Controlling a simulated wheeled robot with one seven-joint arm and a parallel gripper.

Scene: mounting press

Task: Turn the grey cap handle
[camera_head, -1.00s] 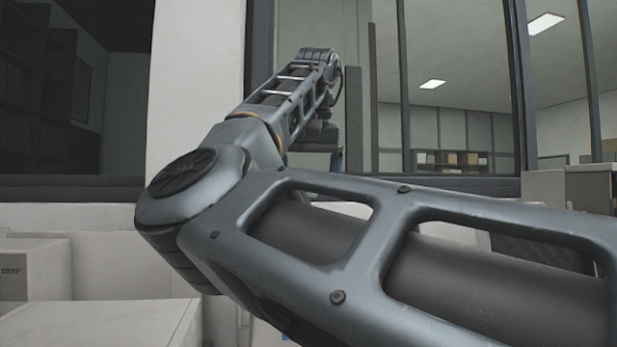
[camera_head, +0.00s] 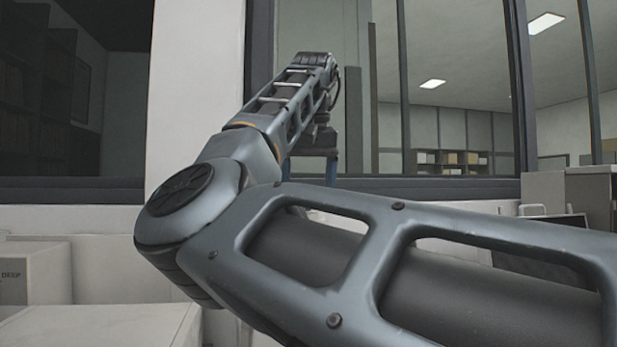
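The grey cap handle and the press are not seen in this view; my arm crosses the middle and lower right and hides much of what lies beyond it. My gripper (camera_head: 311,171) hangs at the far end of the arm, in front of the window. Its two blue fingers point down and stand apart, with nothing seen between them. The tips are partly hidden behind my arm.
White boxes stand at the lower left, one behind (camera_head: 36,272) and one nearer (camera_head: 95,326). A dark flat panel (camera_head: 545,243) shows at the right behind my arm, near a grey cabinet (camera_head: 590,190). A large window (camera_head: 450,100) fills the back.

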